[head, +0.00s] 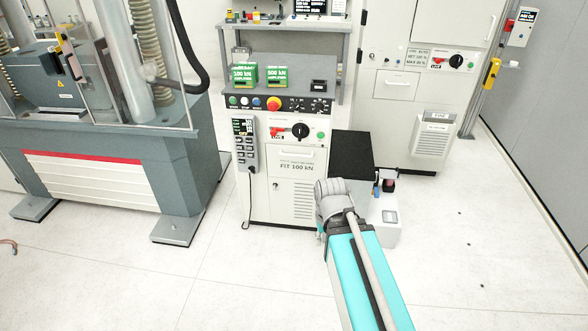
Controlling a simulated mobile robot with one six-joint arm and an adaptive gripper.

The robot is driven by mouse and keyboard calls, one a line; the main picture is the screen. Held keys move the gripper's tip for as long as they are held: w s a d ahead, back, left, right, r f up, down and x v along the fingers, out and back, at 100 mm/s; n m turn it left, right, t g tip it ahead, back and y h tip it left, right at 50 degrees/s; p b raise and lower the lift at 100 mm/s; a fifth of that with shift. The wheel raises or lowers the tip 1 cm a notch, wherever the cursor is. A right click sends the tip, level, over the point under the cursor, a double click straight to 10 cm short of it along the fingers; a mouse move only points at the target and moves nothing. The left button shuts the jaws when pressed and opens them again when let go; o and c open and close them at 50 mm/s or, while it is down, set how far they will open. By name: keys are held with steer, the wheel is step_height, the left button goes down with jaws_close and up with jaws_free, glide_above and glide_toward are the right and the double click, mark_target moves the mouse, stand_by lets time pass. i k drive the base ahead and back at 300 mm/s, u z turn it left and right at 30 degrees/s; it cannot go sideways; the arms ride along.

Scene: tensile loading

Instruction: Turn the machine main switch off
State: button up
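A black rotary switch (300,131) sits on the front of the light grey machine cabinet (258,190). A red tag reading LIVE (278,132) is to its left and a green spot is to its right. A second black rotary switch (456,61), also with a red LIVE tag (437,61), is on the larger cabinet (390,120) at the back right. My arm reaches up from the bottom, and its grey joint is below and right of the nearer switch. I cannot make out my gripper's fingers.
A testing machine (120,170) with a guarded frame stands at left. A small display unit (244,143) hangs to the switch's left.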

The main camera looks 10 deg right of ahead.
mark_target(300, 131)
steer(key=k, duration=0.65)
steer(key=z, duration=0.4)
steer(key=i, duration=1.55)
steer(key=u, duration=0.5)
